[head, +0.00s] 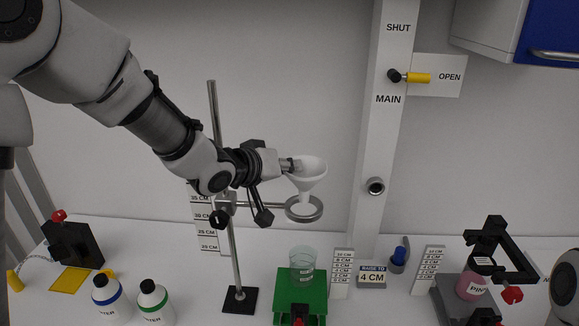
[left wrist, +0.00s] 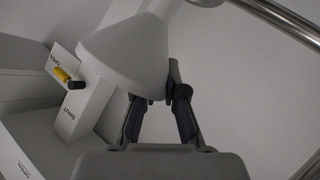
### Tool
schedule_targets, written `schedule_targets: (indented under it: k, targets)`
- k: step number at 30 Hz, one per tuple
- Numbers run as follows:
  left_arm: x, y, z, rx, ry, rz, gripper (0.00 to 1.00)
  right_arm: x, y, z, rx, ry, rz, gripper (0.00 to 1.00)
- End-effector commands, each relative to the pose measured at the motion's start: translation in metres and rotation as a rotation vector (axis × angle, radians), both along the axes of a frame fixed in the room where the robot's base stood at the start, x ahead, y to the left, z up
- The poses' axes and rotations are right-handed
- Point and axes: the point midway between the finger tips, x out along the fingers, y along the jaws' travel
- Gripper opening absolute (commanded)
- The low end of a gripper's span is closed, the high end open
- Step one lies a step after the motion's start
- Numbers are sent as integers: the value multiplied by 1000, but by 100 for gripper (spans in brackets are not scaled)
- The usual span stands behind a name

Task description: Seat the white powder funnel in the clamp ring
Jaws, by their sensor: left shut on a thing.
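The white powder funnel (head: 312,172) is upright, wide mouth up, with its stem pointing down at the clamp ring (head: 320,212). The stem's lower end overlaps the ring's opening in the head view; I cannot tell whether it is above or inside it. The cone is clearly above the ring. My left gripper (head: 290,166) is shut on the funnel's left side. In the left wrist view the funnel (left wrist: 130,50) shows large between the fingers of my left gripper (left wrist: 160,100). The ring is held on the stand's rod (head: 232,250). My right gripper is not in view.
A clear beaker (head: 302,262) stands on a green platform (head: 287,290) below the ring. Two capped white bottles (head: 155,306) stand at front left. A black frame (head: 503,245) with a pink jar (head: 470,287) stands at right. A white post (head: 374,130) rises behind.

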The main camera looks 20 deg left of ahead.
Motion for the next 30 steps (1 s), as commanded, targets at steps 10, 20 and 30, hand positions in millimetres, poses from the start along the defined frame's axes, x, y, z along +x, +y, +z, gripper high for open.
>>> schedule_targets:
  k: [10, 20, 30]
  targets:
    - [-3, -1, 1, -1, -1, 1, 0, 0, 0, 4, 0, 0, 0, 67]
    - [-3, -1, 0, 0, 0, 0, 0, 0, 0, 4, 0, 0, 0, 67]
    - [-3, -1, 0, 1, 1, 0, 0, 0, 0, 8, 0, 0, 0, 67]
